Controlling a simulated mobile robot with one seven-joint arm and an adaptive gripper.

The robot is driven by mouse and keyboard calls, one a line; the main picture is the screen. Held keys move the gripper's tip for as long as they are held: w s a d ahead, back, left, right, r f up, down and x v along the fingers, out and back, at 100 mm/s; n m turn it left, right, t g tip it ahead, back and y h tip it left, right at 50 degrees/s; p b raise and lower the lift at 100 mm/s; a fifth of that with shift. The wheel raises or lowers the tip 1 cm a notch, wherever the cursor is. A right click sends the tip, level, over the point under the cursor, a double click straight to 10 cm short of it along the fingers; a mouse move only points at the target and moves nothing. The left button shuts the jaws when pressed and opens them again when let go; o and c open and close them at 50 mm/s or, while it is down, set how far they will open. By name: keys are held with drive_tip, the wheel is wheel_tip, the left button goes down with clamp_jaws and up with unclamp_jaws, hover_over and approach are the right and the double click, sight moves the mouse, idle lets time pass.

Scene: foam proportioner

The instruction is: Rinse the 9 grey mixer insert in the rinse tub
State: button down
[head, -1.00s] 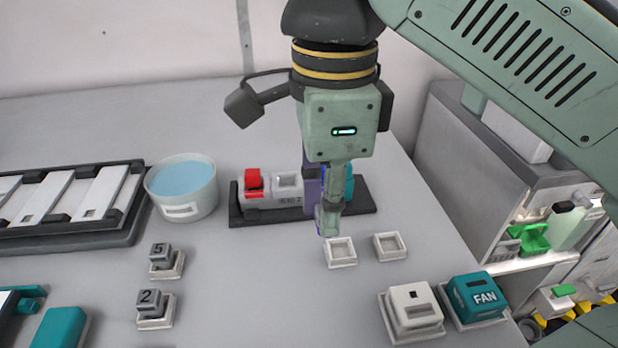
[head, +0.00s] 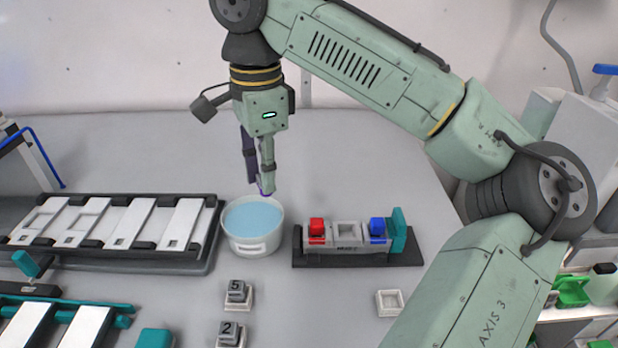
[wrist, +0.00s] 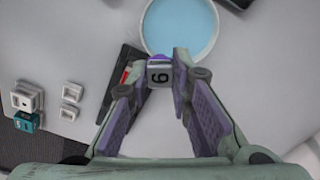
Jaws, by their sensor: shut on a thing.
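My gripper (head: 266,190) hangs over the back right edge of the rinse tub (head: 272,243), a round white tub with light blue water. In the wrist view my gripper (wrist: 160,72) is shut on the grey 9 mixer insert (wrist: 159,75), a small grey block with a dark number on top. The tub (wrist: 145,42) shows just beyond the insert in that view, which overlaps its near rim. The insert appears above the tub's rim, not in the water. In the head view the fingertips mostly hide the insert.
Right of the tub stands a dark base (head: 305,262) with red (head: 317,228) and blue (head: 377,228) blocks. Grey inserts 5 (head: 237,290) and 2 (head: 230,333) sit in front. A panel rack (head: 165,258) is close left. An empty white holder (head: 389,302) lies front right.

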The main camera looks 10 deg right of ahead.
drive_tip(key=shift+n, duration=0.4)
drive_tip(key=a+f+b, duration=0.1)
drive_tip(key=w+a+f+b, duration=0.1)
drive_tip(key=f, duration=0.1)
drive_tip(key=w+a+f+b, duration=0.1)
drive_tip(key=shift+f+b, duration=0.25)
drive_tip(key=shift+b, duration=0.05)
drive_tip(key=shift+f, duration=0.15)
drive_tip(key=shift+f+b, duration=1.5)
drive_tip(key=shift+f, duration=1.05)
drive_tip(key=shift+w+d+p, duration=0.15)
drive_tip(key=shift+w+p, duration=0.25)
drive_tip(key=shift+w, duration=0.05)
drive_tip(key=shift+s, duration=0.15)
